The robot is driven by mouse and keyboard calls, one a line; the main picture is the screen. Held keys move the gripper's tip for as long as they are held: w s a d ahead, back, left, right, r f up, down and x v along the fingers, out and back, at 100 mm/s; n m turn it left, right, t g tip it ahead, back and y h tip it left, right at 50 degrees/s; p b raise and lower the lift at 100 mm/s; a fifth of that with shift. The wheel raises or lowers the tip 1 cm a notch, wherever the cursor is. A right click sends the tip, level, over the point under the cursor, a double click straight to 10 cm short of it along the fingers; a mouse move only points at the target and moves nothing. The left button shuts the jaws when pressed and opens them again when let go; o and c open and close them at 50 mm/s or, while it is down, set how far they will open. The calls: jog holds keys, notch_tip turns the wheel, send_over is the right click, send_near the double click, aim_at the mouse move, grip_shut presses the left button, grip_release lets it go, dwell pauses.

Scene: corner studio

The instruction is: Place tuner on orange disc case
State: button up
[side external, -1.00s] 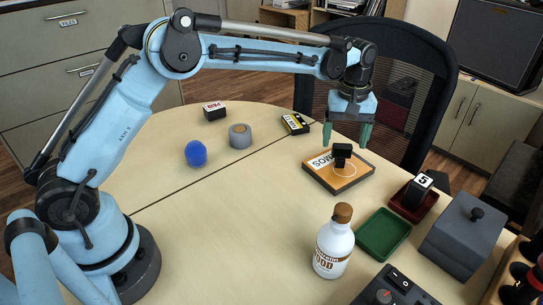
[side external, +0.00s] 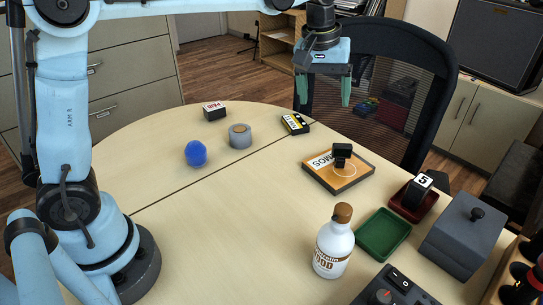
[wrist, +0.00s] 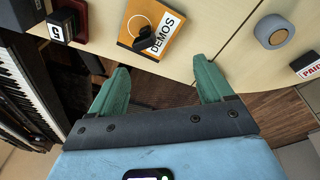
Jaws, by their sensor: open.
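The orange disc case (side external: 321,177), labelled "DEMOS", lies flat on the table. The small black tuner (side external: 342,152) sits on top of it, near its middle. In the wrist view the case (wrist: 131,26) is at the top, with the dark tuner (wrist: 143,42) against its label, partly hard to make out. My gripper (side external: 322,92) is open and empty, above and behind the case, apart from it. Its green fingers (wrist: 161,68) are spread wide in the wrist view with nothing between them.
A white bottle (side external: 334,245), a green tray (side external: 384,235) and a red tray with a block marked 5 (side external: 414,190) stand in front and to the right. A chair (side external: 400,110) stands behind.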

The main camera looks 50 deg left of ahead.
jog(key=s+a+f+m+t, duration=0.2)
jog(key=s+f+m, duration=0.1)
jog(key=s, duration=0.6)
jog(key=s+a+f+m+t, duration=0.3)
jog(key=s, duration=0.6)
jog(key=shift+a, duration=0.15)
